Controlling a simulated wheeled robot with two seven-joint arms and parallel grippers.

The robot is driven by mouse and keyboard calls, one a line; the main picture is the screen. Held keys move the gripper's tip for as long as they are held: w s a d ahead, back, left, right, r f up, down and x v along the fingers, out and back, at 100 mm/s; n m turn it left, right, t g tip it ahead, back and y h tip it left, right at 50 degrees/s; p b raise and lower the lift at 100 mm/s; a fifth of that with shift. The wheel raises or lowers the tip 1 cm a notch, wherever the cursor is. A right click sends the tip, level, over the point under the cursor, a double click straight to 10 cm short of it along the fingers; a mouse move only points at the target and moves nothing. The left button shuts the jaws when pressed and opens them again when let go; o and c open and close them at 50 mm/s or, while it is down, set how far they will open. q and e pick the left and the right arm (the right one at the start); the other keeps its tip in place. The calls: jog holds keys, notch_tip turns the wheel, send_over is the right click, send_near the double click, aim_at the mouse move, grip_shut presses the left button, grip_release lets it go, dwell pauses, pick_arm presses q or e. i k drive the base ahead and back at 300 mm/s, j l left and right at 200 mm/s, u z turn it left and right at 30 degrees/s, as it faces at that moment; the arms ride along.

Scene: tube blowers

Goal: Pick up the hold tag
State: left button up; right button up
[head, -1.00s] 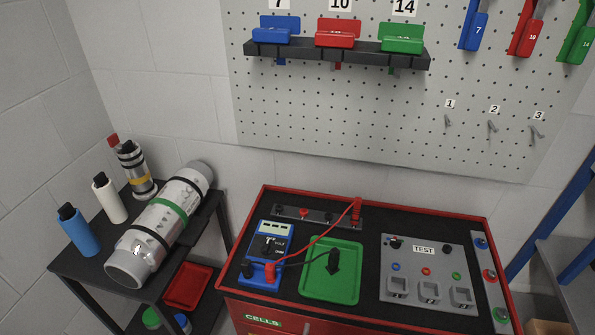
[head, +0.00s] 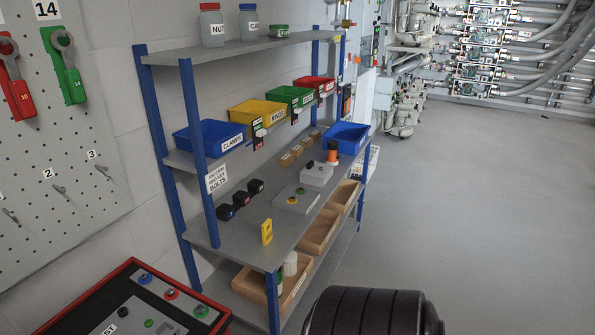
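A small yellow tag-like piece (head: 267,232) stands upright near the front left edge of the shelf unit's middle shelf (head: 238,229). It has dark markings too small to read, so I cannot confirm that it is the hold tag. Neither of my grippers is in view.
A blue post (head: 272,303) rises below the yellow piece. A dark ribbed round object (head: 372,312) is at the bottom. Open floor (head: 480,220) lies right.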

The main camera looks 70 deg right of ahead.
aim_at(266, 228)
jog(key=z, duration=2)
jog(key=i+l+u, duration=0.1)
jog(key=u, duration=0.45)
jog(key=i+l+u, duration=0.2)
jog(key=l+u, duration=0.15)
jog(key=l, duration=0.5)
jog(key=l+u, duration=0.35)
jog(key=l, duration=0.55)
